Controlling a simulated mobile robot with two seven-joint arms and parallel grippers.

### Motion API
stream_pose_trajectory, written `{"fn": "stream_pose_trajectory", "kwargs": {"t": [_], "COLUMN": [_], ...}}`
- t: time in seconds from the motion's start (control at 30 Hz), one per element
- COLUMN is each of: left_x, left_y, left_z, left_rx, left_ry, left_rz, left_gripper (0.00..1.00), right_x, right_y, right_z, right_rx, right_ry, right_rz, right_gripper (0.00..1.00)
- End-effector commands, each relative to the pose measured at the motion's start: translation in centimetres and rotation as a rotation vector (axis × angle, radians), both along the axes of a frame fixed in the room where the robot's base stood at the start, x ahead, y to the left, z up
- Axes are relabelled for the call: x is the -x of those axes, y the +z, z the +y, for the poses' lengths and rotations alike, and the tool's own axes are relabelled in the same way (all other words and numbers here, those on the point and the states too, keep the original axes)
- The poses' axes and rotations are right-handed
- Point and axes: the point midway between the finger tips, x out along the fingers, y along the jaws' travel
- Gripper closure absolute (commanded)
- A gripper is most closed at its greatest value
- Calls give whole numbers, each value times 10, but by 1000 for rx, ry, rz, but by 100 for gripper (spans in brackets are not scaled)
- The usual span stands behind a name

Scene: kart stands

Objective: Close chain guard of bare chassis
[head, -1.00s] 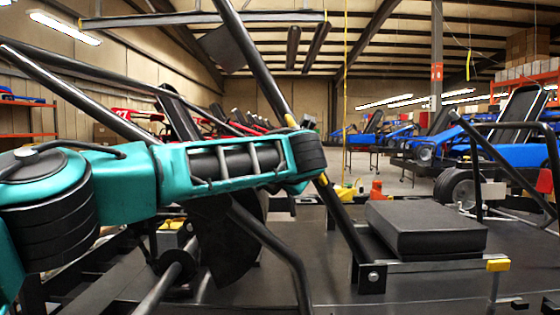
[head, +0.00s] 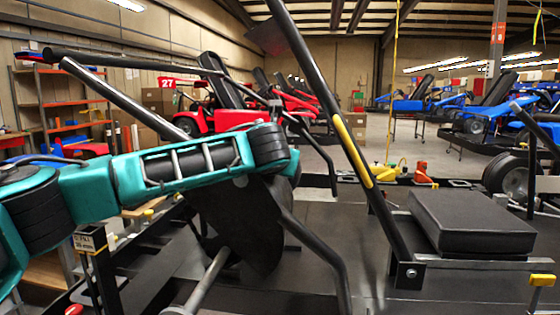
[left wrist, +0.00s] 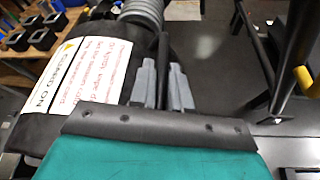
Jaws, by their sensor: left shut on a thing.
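The bare chassis (head: 330,265) is a dark frame and deck close in front of me. The chain guard (head: 235,222) is a black curved panel on its left part, partly covered by my left arm. In the left wrist view the guard (left wrist: 88,100) fills the left side and carries a white label with red print. My left gripper (left wrist: 162,88) shows there as two grey fingers closed on a thin dark edge, which appears to be part of the guard. My left arm hides the fingers in the head view. My right gripper is not in view.
A black bar with a yellow grip (head: 353,150) slants up in front of me. A black seat pad (head: 470,222) lies at right. Red karts (head: 215,120) stand behind, blue karts (head: 420,97) further right. Shelving (head: 75,115) stands at far left. Open floor lies behind the chassis.

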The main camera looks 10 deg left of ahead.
Motion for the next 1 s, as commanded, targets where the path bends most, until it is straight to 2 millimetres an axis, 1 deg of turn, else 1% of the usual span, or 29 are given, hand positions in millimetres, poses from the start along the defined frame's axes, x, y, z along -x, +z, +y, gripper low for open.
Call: {"fn": "stream_pose_trajectory", "kwargs": {"t": [0.03,0.1,0.13,0.3,0.33,0.57,0.67,0.77,0.87,1.0], "left_x": [1,1,1,0,0,0,0,0,0,0], "left_y": [-4,-4,-4,-2,-2,0,7,22,44,80], "left_z": [-1,-1,-1,-2,-2,-2,-2,-2,-2,-2], "left_rx": [-1,-2,-2,-2,-2,-2,0,0,1,1], "left_ry": [-1,-2,-2,-3,-3,-3,-2,-3,-1,-3], "left_rz": [6,7,7,4,4,1,0,-1,-3,-2], "left_gripper": [100,100,80,64,62,62,62,62,62,62], "right_x": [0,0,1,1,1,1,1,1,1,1], "right_y": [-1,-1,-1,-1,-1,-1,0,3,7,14], "right_z": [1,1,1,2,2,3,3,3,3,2], "right_rx": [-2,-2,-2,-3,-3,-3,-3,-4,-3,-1], "right_ry": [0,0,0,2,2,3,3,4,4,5], "right_rz": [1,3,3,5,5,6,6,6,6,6], "right_gripper": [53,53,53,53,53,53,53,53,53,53]}}
